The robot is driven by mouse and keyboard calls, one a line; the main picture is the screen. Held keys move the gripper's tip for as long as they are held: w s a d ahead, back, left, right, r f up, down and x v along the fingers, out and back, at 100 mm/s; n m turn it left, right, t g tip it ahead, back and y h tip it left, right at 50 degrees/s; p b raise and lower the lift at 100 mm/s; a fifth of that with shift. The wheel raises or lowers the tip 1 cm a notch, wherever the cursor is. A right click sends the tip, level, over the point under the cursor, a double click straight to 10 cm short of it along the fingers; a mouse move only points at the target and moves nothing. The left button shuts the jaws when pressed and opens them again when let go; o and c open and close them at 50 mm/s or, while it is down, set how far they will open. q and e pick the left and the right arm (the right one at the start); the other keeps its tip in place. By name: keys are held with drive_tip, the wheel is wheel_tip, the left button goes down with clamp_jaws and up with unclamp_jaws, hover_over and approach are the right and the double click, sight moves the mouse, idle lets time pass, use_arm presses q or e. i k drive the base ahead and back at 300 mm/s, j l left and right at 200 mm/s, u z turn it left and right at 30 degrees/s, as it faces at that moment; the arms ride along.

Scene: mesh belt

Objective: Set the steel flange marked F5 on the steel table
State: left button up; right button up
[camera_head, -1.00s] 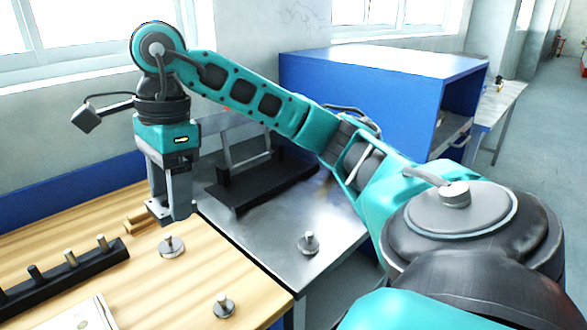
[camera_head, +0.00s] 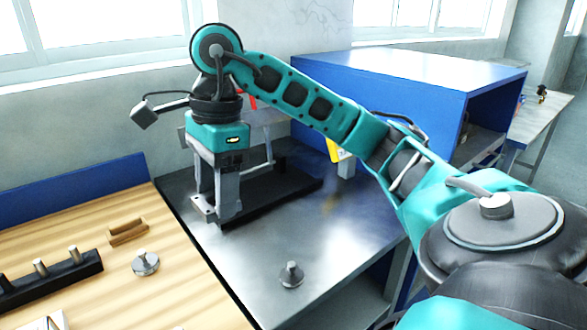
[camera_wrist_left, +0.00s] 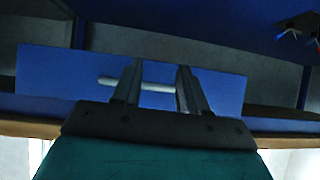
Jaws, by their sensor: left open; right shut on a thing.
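My right gripper (camera_head: 217,212) points down over the back left part of the steel table (camera_head: 345,235), in front of a black stand. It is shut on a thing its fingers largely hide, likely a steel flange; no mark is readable. One steel flange (camera_head: 291,275) stands stem up on the steel table, to the right of and nearer than the gripper. Another flange (camera_head: 145,264) stands on the wooden table (camera_head: 185,285). Marks on both are too small to read.
A black stand (camera_head: 285,185) with a grey frame stands at the back of the steel table. A wooden block (camera_head: 128,231) and a black rack with pegs (camera_head: 50,282) are on the wooden table. A blue cabinet (camera_head: 385,95) stands behind. The steel table's middle is mostly clear.

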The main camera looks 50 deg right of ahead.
sight(334, 247)
drive_tip(key=l, duration=0.45)
drive_tip(key=k+l, duration=0.15)
drive_tip(key=l, duration=0.8)
drive_tip(key=k+z, duration=0.05)
drive_tip(key=k, duration=0.05)
